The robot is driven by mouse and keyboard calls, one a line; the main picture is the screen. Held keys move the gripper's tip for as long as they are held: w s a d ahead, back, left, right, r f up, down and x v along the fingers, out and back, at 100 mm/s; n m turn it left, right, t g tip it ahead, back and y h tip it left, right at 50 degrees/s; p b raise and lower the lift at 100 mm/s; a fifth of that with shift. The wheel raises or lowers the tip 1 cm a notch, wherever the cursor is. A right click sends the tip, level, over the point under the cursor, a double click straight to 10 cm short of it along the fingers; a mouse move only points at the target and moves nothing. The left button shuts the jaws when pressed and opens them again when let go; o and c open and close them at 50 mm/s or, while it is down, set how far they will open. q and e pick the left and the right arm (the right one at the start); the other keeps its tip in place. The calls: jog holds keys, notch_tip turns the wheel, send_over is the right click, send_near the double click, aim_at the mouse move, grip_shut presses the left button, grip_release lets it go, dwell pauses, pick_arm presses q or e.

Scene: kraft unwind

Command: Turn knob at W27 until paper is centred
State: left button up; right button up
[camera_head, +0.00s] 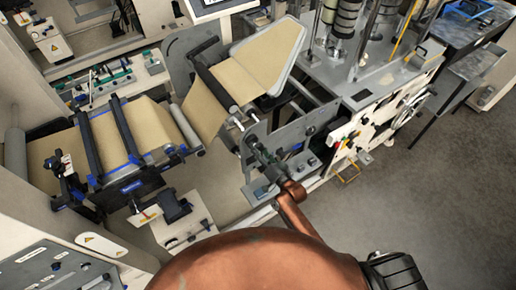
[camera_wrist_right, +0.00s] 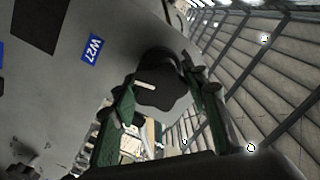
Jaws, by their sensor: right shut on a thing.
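The black lobed knob (camera_wrist_right: 158,88) with a white pointer line sits beside the blue W27 label (camera_wrist_right: 92,48) on a grey plate in the right wrist view. My right gripper (camera_wrist_right: 168,90) has its green-padded fingers on either side of the knob and is shut on it. In the head view my right gripper (camera_head: 262,158) is at the grey side plate; the knob there is hidden or too small to tell. The brown paper (camera_head: 145,122) runs over rollers from the left and up to the right. My left gripper is not in view.
A blue-edged roller frame (camera_head: 125,185) stands at the left. A white panel with a handwheel (camera_head: 410,108) is to the right of the gripper. Grey floor (camera_head: 430,190) is clear at the right. A dark cart (camera_head: 465,70) stands at the upper right.

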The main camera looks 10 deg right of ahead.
jog(key=o, duration=1.2)
jog(key=shift+c, duration=0.2)
jog(key=p+v, duration=0.2)
jog(key=v, duration=0.5)
